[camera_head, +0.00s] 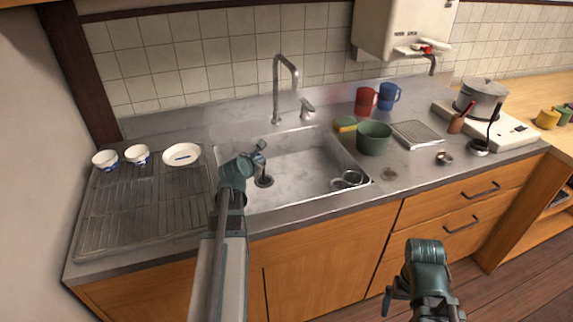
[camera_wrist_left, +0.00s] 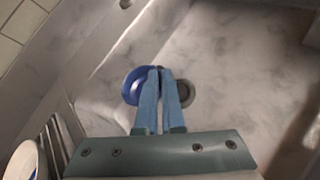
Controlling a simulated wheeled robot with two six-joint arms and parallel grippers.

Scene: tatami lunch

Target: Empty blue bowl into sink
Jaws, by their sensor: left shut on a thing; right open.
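My left gripper (camera_head: 259,153) is over the left part of the sink (camera_head: 310,160), near the drain. In the left wrist view its two blue fingers (camera_wrist_left: 159,72) are shut on the rim of a blue bowl (camera_wrist_left: 134,86). The bowl appears tilted on edge, mostly behind the fingers; its contents cannot be seen. In the head view the bowl is small and largely hidden by the gripper. The drain (camera_wrist_left: 187,93) shows just right of the fingers. My right gripper (camera_head: 421,296) is open and empty in front of the cabinets, below the counter.
White dishes with blue marks (camera_head: 181,155) stand on the ribbed drainboard at left. A glass-like item (camera_head: 350,179) lies in the sink's right corner. The faucet (camera_head: 278,90) rises behind the sink. A green tub (camera_head: 374,139), mugs (camera_head: 366,100) and a pot (camera_head: 482,98) stand at right.

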